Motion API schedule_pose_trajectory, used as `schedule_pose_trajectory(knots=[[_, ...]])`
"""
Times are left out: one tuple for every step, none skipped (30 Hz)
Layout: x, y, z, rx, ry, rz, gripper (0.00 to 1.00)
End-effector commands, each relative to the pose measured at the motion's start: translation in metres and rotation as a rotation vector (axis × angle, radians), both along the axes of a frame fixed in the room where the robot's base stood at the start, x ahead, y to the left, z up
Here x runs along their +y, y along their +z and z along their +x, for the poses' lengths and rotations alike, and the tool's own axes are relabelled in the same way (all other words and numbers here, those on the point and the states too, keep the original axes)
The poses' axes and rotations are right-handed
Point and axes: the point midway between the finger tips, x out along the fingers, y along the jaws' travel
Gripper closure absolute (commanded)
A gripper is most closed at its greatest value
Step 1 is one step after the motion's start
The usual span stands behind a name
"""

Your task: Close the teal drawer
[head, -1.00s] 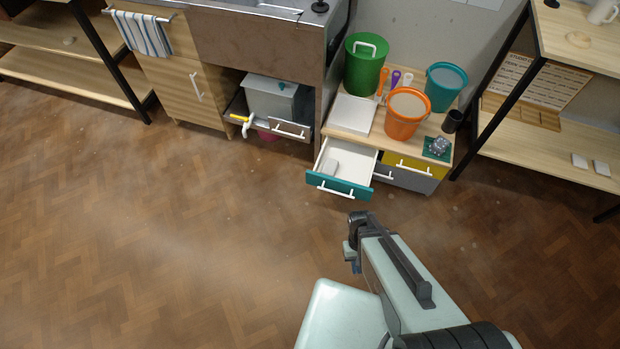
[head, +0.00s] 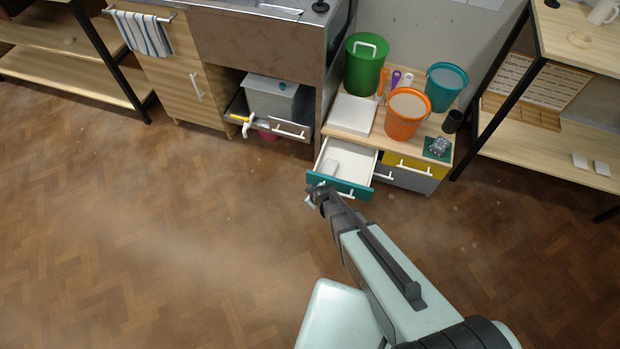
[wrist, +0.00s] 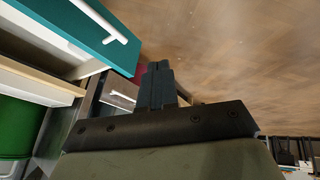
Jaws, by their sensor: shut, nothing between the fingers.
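My gripper (head: 316,193) is shut and empty. In the head view it overlaps the lower left of the drawer front. In the wrist view the fingers (wrist: 158,85) are below and right of the teal front, with a gap seen between them. I cannot tell whether any part touches.
A yellow drawer (head: 415,166) and a grey drawer (head: 408,181) sit beside it, closed. The cabinet top holds an orange bucket (head: 407,113), a teal bucket (head: 446,86) and a green bin (head: 364,66). A grey drawer (head: 282,128) is out at left. The front floor is clear.

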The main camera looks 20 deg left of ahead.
Motion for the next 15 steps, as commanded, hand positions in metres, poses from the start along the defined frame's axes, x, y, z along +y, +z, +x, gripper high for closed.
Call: schedule_pose_trajectory(knots=[[0.004,0.006,0.008,-0.064,0.045,0.005,1.0],[0.006,0.009,0.012,-0.099,0.071,0.004,1.0],[0.008,0.012,0.016,-0.14,0.105,-0.001,1.0],[0.009,0.014,0.019,-0.164,0.127,-0.006,1.0],[0.01,0.015,0.02,-0.185,0.146,-0.011,1.0],[0.01,0.016,0.022,-0.203,0.169,-0.02,1.0],[0.01,0.017,0.022,-0.213,0.182,-0.025,1.0],[0.01,0.017,0.022,-0.218,0.195,-0.031,1.0],[0.011,0.016,0.023,-0.222,0.207,-0.037,1.0],[0.011,0.015,0.023,-0.224,0.213,-0.041,1.0],[0.011,0.014,0.023,-0.226,0.218,-0.044,1.0],[0.012,0.012,0.025,-0.227,0.22,-0.045,1.0],[0.013,0.011,0.026,-0.226,0.221,-0.046,1.0],[0.014,0.008,0.027,-0.226,0.221,-0.046,1.0],[0.016,0.005,0.029,-0.226,0.221,-0.046,1.0]])
